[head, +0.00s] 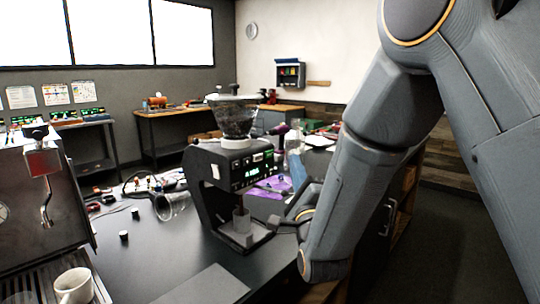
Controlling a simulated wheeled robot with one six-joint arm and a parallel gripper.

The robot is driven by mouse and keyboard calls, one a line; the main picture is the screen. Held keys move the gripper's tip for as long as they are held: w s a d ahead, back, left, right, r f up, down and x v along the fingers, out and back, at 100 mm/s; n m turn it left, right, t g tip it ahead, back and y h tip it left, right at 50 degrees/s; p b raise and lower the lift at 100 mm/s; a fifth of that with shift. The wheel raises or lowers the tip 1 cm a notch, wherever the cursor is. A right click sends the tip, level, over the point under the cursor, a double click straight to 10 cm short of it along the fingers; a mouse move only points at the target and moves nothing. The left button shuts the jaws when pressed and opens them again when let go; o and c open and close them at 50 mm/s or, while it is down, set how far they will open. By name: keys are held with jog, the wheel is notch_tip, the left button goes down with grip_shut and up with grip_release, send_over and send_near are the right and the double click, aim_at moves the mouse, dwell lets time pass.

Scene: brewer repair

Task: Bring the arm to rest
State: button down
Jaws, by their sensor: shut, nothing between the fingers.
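My arm comes down from the upper right and bends at a joint low in the middle of the head view. My gripper (274,224) shows small and dark beside the right side of the grinder's base, partly hidden by my own arm links. It is shut and holds nothing. The black coffee grinder (215,172) stands upright on the dark counter, with a clear hopper of dark beans (237,118) on top. A small grey cup (241,221) stands under its spout, left of my gripper and apart from it.
An espresso machine (40,200) stands at the left with a white cup (74,287) on its tray. A glass vessel (172,206) and small parts lie on the counter (150,255) left of the grinder. A purple mat (270,187) lies behind it. Workbenches (170,113) line the back.

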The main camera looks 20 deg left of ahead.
jog(key=w+d+f+n+g+h, duration=0.2)
jog(key=d+f+n+g+h, duration=0.55)
jog(key=d+f, duration=0.9)
jog(key=s+d+f+n+g+h, duration=0.1)
jog(key=s+d+f+n+g, duration=0.1)
jog(key=s+d, duration=0.4)
jog(key=s+d+f+n+g+h, duration=0.1)
jog(key=s+d+f+n+g, duration=0.1)
jog(key=s+d+g, duration=0.4)
jog(key=s+d+f+n+g+h, duration=0.1)
jog(key=s+d+n+g, duration=0.3)
jog(key=s+d, duration=0.4)
jog(key=s+f, duration=0.1)
jog(key=s, duration=0.4)
jog(key=shift+f+n, duration=0.15)
jog(key=shift+n, duration=0.2)
dwell(1.2)
